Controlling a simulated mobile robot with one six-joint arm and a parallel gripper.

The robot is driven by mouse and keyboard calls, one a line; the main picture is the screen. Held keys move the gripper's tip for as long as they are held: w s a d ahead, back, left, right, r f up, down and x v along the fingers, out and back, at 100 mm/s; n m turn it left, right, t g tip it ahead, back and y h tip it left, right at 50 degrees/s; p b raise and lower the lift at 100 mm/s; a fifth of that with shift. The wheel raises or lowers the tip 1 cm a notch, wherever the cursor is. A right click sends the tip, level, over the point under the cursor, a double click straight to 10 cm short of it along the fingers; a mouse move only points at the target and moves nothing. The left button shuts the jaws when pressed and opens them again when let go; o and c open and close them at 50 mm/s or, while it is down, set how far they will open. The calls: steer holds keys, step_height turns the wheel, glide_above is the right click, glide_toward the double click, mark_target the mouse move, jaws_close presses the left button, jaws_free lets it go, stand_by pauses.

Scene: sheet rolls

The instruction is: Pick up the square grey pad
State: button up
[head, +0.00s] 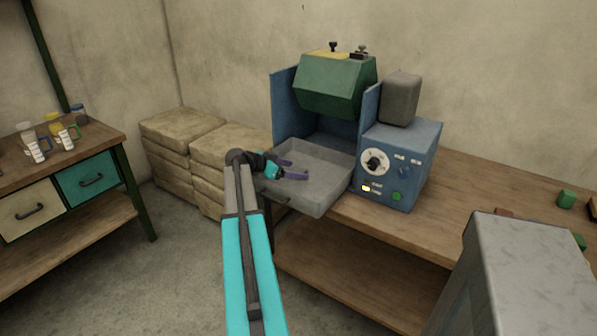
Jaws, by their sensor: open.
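A dark grey block with rounded edges (400,98) stands on top of the blue control box (410,150); it is the only thing in view that resembles the square grey pad. My gripper (299,171) has purple fingers and is open, with nothing seen between them. It is over the shallow grey tray (325,190) at the front of the machine, to the left of and lower than the grey block. Whether the fingers touch the tray, I cannot tell.
A green hood (335,88) sits between blue side panels, left of the block. The control box has a dial (375,163) and buttons. The wooden bench (470,195) is largely bare, with small green blocks (566,199) at right. Stacked sacks (180,135) and a mug table (95,142) stand left.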

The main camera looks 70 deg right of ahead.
steer(key=shift+s+d+f, duration=0.2)
steer(key=shift+s+d, duration=0.05)
steer(key=shift+d, duration=0.05)
steer(key=shift+c, duration=0.2)
steer(key=c, duration=1)
steer(key=shift+r, duration=0.15)
steer(key=shift+r+b, duration=0.75)
steer(key=shift+r, duration=4.15)
